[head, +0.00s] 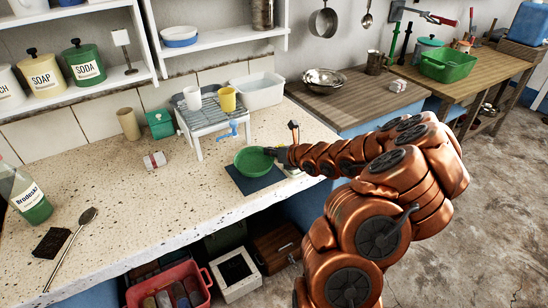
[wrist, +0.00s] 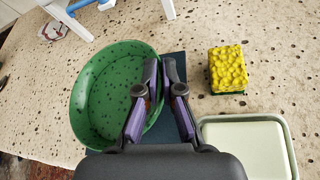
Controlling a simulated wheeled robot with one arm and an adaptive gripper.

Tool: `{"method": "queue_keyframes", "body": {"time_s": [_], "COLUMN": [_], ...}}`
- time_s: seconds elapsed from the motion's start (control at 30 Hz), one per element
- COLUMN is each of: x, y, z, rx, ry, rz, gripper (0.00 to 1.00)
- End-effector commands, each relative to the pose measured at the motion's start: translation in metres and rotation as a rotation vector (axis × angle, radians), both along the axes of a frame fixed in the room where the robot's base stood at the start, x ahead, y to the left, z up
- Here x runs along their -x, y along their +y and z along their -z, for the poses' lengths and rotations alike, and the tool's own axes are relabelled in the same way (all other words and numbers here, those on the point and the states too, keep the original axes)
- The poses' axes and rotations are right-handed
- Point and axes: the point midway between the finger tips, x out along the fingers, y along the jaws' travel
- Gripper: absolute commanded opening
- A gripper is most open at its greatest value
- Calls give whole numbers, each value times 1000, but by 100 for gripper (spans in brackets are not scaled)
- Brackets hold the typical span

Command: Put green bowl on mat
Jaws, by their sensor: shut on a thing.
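The green speckled bowl (head: 254,161) is over the dark blue mat (head: 262,182) on the stone worktop. In the wrist view the bowl (wrist: 108,95) is left of centre and looks slightly tilted. My gripper (wrist: 158,70) is shut on the bowl's right rim, one finger inside and one outside. In the head view my gripper (head: 278,154) reaches the bowl from the right. The mat also shows in the wrist view (wrist: 178,138), partly hidden by the bowl and fingers. I cannot tell whether the bowl touches the mat.
A yellow sponge (wrist: 227,68) and a pale tray (wrist: 245,140) lie right of the mat. A small rack (head: 205,115) with cups stands behind the bowl, close to a blue tap-like thing (head: 232,129).

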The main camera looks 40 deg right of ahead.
Motion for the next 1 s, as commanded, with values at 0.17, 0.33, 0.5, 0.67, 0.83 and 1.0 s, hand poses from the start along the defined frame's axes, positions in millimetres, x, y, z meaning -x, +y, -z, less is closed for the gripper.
{"method": "queue_keyframes", "body": {"time_s": [0.17, 0.33, 0.5, 0.67, 0.83, 1.0], "x": [1, 1, 1, 1, 1, 1], "y": [0, -1, -1, -1, -1, -1], "z": [19, 29, 29, 29, 29, 29], "rx": [-3, -1, 0, 0, 0, 0], "ry": [1, 1, 0, 0, 0, 0], "rz": [1, 1, 1, 1, 1, 1], "gripper": [0, 0, 0, 17, 31, 31]}}
